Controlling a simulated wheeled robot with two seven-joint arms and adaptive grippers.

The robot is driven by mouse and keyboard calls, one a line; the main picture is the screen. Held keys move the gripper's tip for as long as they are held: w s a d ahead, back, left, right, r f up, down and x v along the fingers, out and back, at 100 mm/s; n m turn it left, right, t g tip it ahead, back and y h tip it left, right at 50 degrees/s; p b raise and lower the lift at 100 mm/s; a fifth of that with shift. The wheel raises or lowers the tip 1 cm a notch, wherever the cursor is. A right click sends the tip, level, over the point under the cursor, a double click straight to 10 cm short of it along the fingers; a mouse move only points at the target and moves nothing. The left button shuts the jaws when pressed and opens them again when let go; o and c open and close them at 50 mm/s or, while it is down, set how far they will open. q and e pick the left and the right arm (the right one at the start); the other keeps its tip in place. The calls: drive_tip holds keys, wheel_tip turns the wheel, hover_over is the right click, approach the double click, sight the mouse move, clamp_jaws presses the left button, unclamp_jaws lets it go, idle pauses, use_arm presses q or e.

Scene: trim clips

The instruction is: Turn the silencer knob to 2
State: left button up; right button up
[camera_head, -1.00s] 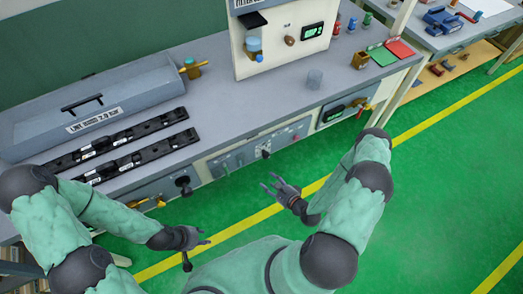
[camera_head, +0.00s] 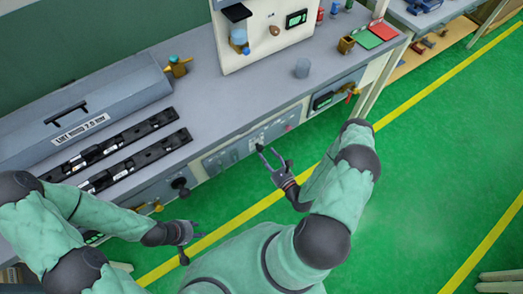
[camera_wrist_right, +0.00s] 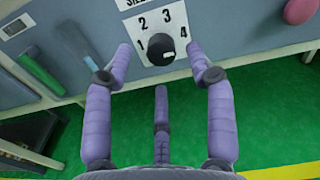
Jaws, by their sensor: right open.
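The silencer knob (camera_wrist_right: 160,52) is a dark round knob on a white dial plate in the right wrist view. The plate carries the numbers 1, 2, 3 and 4, and the knob's pointing direction is hard to make out. My right gripper (camera_wrist_right: 158,50) is open, with its fingertips on either side of the knob plate and nothing held. In the head view the right gripper (camera_head: 272,158) is at the front panel of the bench and partly covers the knob. My left gripper (camera_head: 194,248) is open and empty, low in front of the bench.
The bench front carries another dark knob (camera_head: 180,186) to the left and a panel with a display (camera_head: 325,101) to the right. In the wrist view a green handle (camera_wrist_right: 40,72) and a pink button (camera_wrist_right: 299,11) flank the dial. The green floor is free.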

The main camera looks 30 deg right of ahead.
sight(262, 151)
drive_tip(key=shift+w+a, duration=0.2)
drive_tip(key=shift+w, duration=2.05)
drive_tip(key=c, duration=1.1)
